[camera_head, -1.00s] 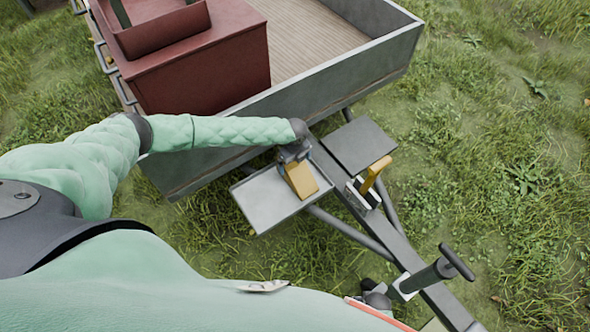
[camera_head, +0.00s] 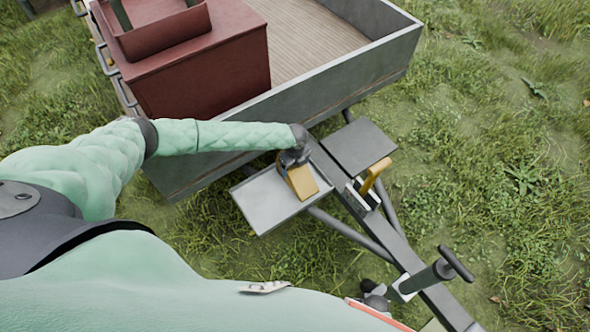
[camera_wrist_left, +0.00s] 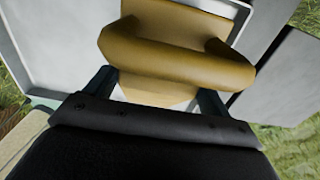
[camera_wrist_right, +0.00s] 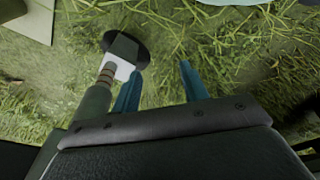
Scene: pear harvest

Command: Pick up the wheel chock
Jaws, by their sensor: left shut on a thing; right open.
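The yellow wheel chock (camera_head: 303,183) is at the grey tray (camera_head: 262,207) on the trailer's drawbar. In the left wrist view the chock's rounded handle (camera_wrist_left: 175,58) lies across the space between my left gripper's fingers. My left gripper (camera_head: 290,160) is shut on the chock; the fingertips are partly hidden by it. I cannot tell whether the chock still touches the tray. My right gripper (camera_wrist_right: 160,85) is open and empty, with grass below it in the right wrist view.
The grey trailer bed (camera_head: 335,75) and a dark red box (camera_head: 205,70) stand behind the tray. A flat grey plate (camera_head: 359,146), a yellow lever (camera_head: 376,174) and a jack handle (camera_head: 457,262) are on the drawbar to the right. Grass is open at the far right.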

